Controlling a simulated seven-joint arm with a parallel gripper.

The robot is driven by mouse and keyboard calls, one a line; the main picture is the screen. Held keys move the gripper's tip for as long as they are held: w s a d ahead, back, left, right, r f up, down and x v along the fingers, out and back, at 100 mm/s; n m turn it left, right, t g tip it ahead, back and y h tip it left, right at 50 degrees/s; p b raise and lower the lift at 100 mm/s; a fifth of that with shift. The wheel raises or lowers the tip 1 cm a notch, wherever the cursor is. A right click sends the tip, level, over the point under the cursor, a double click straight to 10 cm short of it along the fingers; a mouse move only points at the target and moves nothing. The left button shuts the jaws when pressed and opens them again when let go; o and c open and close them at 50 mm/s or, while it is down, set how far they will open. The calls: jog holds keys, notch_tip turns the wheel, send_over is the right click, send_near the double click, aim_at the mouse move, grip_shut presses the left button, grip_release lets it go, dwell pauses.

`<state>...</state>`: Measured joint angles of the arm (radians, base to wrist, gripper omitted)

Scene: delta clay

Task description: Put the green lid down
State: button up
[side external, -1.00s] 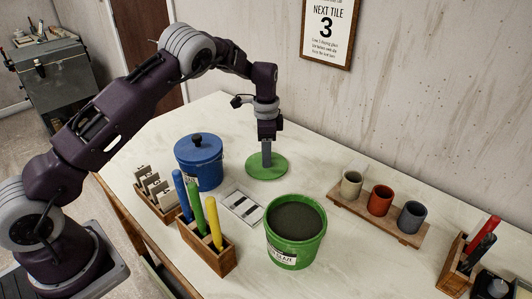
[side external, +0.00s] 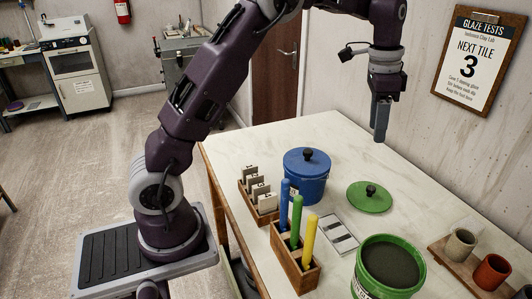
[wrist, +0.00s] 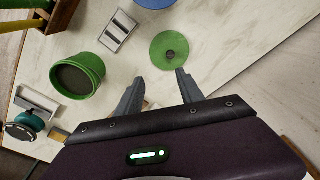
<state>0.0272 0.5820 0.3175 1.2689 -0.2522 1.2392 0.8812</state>
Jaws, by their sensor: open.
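The green lid (side external: 369,197) lies flat on the white table, its dark knob facing up. It also shows in the wrist view (wrist: 160,50), ahead of my fingers and apart from them. My gripper (side external: 380,138) hangs above the table, well over the lid's height and empty. In the wrist view its two fingers (wrist: 157,85) are spread apart with nothing between them. The green bucket (side external: 390,268) stands uncovered at the front, with dark grey glaze inside; it also shows in the wrist view (wrist: 78,76).
A blue lidded bucket (side external: 307,176) stands left of the lid. A wooden holder (side external: 296,262) with blue, green and yellow sticks and a rack of tiles (side external: 258,196) are further left. A tile card (side external: 339,234) lies flat. Cups stand on a wooden board (side external: 440,246) at right.

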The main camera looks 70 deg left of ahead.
jog(key=s+d+r+n+t, duration=0.25)
jog(key=s+r, duration=0.55)
jog(key=s, duration=0.4)
jog(key=s+d+f+n+t, duration=0.1)
jog(key=s+f+n, duration=0.1)
jog(key=s, duration=0.8)
jog(key=s+d+f+n+t, duration=0.1)
jog(key=s+d+f+n, duration=0.1)
jog(key=s, duration=0.9)
jog(key=shift+d+y, duration=0.15)
jog(key=shift+y, duration=0.15)
